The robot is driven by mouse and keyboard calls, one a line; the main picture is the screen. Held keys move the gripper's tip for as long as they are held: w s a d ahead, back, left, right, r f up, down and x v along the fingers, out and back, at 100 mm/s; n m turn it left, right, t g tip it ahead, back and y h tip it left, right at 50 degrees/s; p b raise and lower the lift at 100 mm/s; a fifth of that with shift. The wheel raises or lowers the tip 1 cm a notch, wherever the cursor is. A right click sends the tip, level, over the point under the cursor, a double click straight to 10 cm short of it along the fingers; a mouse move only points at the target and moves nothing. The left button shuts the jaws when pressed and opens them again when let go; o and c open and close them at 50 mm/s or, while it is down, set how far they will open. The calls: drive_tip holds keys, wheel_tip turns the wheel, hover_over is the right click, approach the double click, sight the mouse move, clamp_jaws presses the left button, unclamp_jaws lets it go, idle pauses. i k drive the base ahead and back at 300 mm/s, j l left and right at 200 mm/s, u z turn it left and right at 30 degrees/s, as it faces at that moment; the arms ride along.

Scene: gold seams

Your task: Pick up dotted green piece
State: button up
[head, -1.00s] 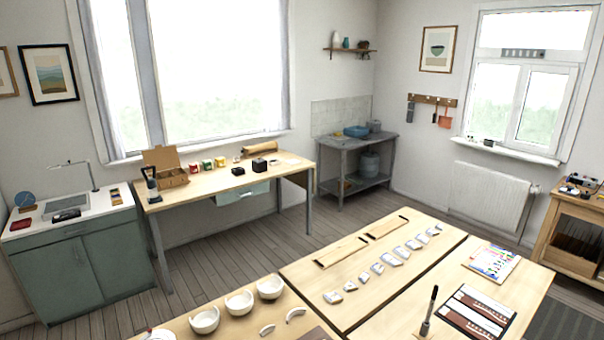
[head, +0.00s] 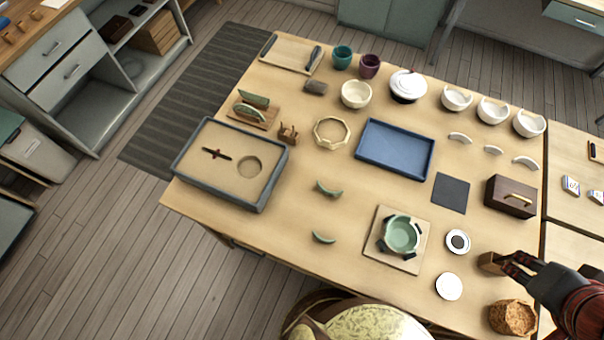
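Two curved green pieces lie on the table, an upper one (head: 328,188) and a lower one (head: 323,237), left of a green bowl (head: 401,235) with a broken rim on a square board. More green pieces (head: 252,99) rest on a wooden stand at the upper left. Dots are too small to make out, so I cannot tell which piece is dotted. My gripper (head: 508,265) is at the lower right, far from the green pieces, beside a small brown block (head: 490,262). Whether its fingers are apart or touch the block is unclear.
A sand tray (head: 190,172) is at the left edge and a blue tray (head: 394,176) in the middle. White discs (head: 449,287), a wooden box (head: 510,197) and a cork-like lump (head: 513,317) stand at the right. The table around the two loose green pieces is clear.

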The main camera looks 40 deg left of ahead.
sight(325, 191)
drive_tip(key=l+u, duration=0.1)
drive_tip(key=u, duration=0.35)
drive_tip(key=k+u, duration=0.1)
drive_tip(key=u, duration=0.3)
drive_tip(key=k+u, duration=0.1)
drive_tip(key=u, duration=0.35)
drive_tip(key=k+u, duration=0.1)
drive_tip(key=u, duration=0.35)
drive_tip(key=i+l, duration=0.1)
drive_tip(key=i, duration=0.3)
